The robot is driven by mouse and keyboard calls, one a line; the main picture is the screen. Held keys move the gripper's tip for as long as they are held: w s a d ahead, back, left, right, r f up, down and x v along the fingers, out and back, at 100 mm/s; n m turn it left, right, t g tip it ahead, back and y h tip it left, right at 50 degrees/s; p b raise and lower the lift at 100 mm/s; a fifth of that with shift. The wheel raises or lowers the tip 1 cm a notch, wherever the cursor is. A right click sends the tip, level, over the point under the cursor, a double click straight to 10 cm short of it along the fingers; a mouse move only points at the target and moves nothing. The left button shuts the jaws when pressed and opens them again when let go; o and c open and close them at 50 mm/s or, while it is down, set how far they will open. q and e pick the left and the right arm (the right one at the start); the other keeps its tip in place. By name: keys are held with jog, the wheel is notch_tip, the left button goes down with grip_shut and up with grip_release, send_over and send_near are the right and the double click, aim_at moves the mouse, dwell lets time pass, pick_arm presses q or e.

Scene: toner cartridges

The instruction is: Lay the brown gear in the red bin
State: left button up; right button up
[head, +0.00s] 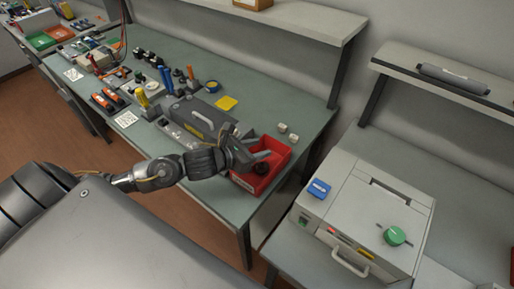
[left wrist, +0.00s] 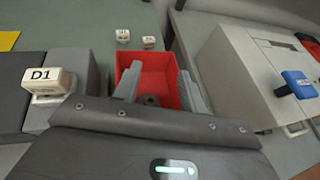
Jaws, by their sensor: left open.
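The red bin (head: 279,155) sits near the right front edge of the green bench. A dark brown round gear (head: 262,169) lies inside it, toward the front. In the left wrist view the bin (left wrist: 158,62) lies just beyond my fingers, and the gear (left wrist: 151,100) shows low between them, partly hidden by the gripper body. My left gripper (head: 245,152) is open over the bin, its two fingers apart on either side in the wrist view (left wrist: 160,78). The gear does not appear gripped. My right gripper is not in view.
A grey case (head: 190,120) with a handle stands left of the bin. Two small white blocks (head: 288,133) lie behind the bin. A shelf overhangs the bench's back.

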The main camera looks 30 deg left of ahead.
pick_arm(q)
jog(key=shift+s, duration=0.1)
jog(key=v, duration=1)
jog(key=shift+s+r, duration=0.2)
jog(key=shift+a, duration=0.1)
